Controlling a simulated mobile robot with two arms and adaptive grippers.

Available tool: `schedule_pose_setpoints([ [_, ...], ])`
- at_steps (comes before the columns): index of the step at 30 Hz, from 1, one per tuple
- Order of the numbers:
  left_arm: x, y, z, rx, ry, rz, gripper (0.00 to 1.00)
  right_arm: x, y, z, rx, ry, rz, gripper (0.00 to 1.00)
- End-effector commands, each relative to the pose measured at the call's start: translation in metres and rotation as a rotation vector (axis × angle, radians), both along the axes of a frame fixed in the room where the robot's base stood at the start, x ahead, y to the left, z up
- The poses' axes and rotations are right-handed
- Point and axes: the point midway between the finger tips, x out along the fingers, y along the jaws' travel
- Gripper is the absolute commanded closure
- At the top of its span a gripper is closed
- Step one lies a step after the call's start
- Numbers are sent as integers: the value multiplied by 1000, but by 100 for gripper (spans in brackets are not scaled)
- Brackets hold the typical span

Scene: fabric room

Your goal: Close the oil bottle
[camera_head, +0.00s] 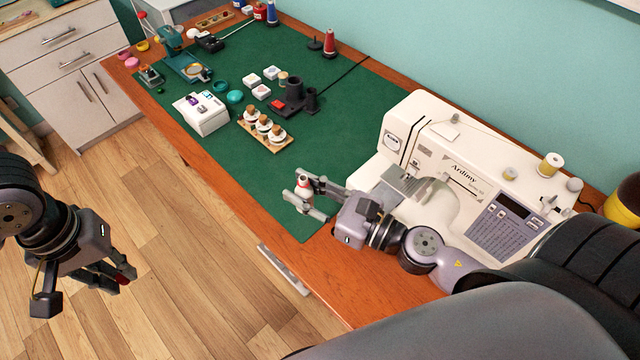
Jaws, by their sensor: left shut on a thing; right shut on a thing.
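The oil bottle (304,191) is small and white with a reddish part near its top. It stands roughly upright at the near edge of the green mat, left of the sewing machine. My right gripper (308,195) is shut on it, with fingers on either side. My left gripper (118,279) is at the far left, above the wooden floor and away from the table. It is shut on a small red piece that looks like the cap (123,280), mostly hidden between the fingertips. The cap and the bottle are well apart.
A white sewing machine (455,170) stands right of the bottle. The green mat (235,165) is bare left of the bottle. A wooden rack (265,134) with corked jars and a white box (201,115) sit further back. Thread spools (329,43) stand at the back.

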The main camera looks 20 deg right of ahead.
Motion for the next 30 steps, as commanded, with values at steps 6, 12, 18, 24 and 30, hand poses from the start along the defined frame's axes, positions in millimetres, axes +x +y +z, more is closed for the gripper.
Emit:
schedule_pose_setpoints([
  [6,0,0,0,0,0,0,93,14,20,-6,-2,-7,230,100],
  [12,0,0,0,0,0,0,93,26,44,-14,-2,-6,471,100],
  [18,0,0,0,0,0,0,93,35,63,-21,-1,-6,677,100],
  [24,0,0,0,0,0,0,93,41,79,-27,1,-3,832,100],
  [30,0,0,0,0,0,0,93,43,85,-29,2,-3,902,100],
])
